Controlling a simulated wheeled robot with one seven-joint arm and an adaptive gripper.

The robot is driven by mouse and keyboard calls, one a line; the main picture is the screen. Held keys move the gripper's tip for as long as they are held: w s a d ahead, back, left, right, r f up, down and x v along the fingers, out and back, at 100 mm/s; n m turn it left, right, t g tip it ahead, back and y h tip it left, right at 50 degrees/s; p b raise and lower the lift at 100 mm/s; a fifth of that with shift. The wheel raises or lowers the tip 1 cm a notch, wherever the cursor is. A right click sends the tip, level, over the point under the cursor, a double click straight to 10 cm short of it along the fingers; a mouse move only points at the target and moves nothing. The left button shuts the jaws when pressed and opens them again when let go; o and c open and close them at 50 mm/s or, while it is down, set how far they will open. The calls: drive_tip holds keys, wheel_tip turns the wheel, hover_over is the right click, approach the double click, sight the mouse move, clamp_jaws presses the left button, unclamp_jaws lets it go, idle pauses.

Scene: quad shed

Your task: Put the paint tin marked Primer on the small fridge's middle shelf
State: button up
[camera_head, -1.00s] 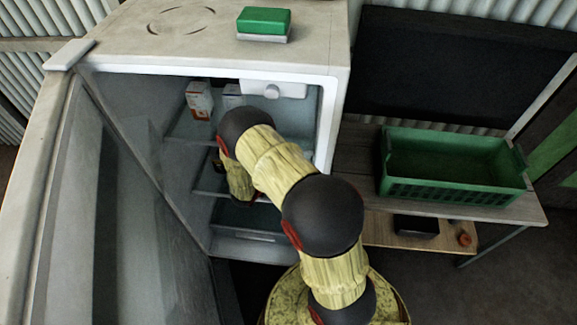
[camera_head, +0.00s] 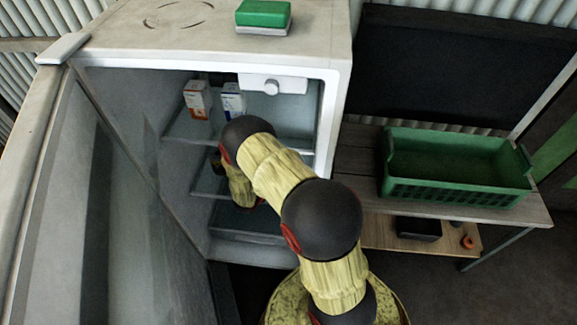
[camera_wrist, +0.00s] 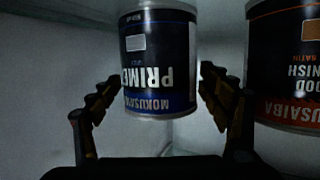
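The paint tin marked Primer (camera_wrist: 158,60), dark with a blue band, shows upside down in the wrist view, between my fingers. My gripper (camera_wrist: 160,85) is open, with one finger on each side of the tin and a narrow gap visible at least on the right. A second dark tin with an orange-red band, a wood finish (camera_wrist: 290,65), stands close to the right. In the head view my arm reaches into the open small fridge (camera_head: 334,110), below its upper shelf and near the middle shelf (camera_head: 208,190). My arm hides most of the gripper and tins there.
Two small cartons, one orange and white (camera_head: 196,100) and one blue and white (camera_head: 232,98), stand on the upper shelf. The open fridge door (camera_head: 110,210) borders the left. A green crate (camera_head: 455,198) sits on the bench at right. A green-and-white box (camera_head: 263,16) tops the fridge.

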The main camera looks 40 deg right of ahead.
drive_tip(key=shift+o, duration=0.3)
drive_tip(key=shift+r, duration=0.2)
drive_tip(key=p+v, duration=0.4)
drive_tip(key=v, duration=0.8)
drive_tip(key=shift+f, duration=0.1)
